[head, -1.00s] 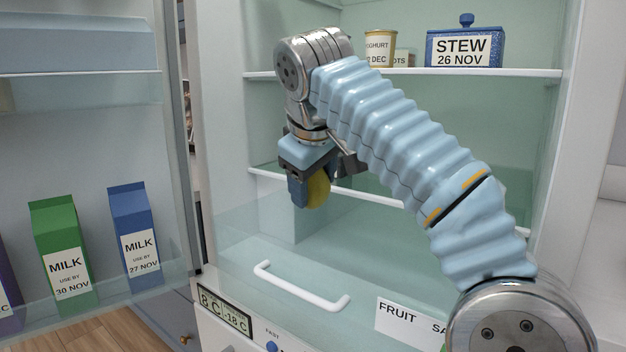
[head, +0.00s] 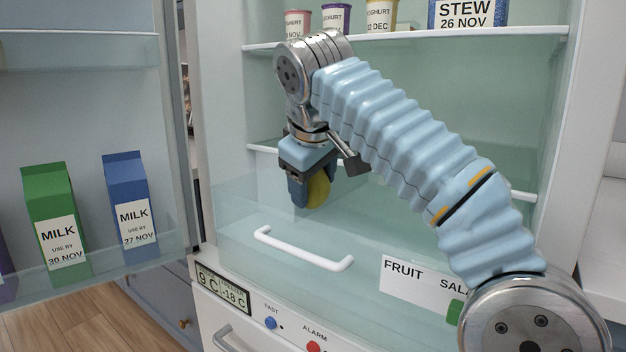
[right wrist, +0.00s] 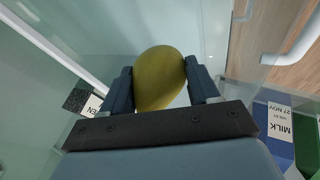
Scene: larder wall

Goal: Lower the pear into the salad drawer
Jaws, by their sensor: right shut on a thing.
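The yellow-green pear (head: 318,190) is held in my right gripper (head: 311,188). In the right wrist view the pear (right wrist: 160,78) sits between the two dark fingers (right wrist: 162,88), which are shut on it. The salad drawer is the clear-fronted compartment with a white handle (head: 303,249) and a "FRUIT SALAD" label (head: 417,281), partly cut by my arm. In the head view the gripper and pear appear above and behind the drawer's front. I cannot tell whether the pear is below the drawer's rim. My left gripper is not in view.
The open fridge door at left holds a green milk carton (head: 54,217) and a blue milk carton (head: 130,201). A shelf (head: 400,39) above my gripper bears yoghurt pots and a blue stew tin (head: 467,12). A control panel with a blue knob (head: 271,323) lies below the drawer.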

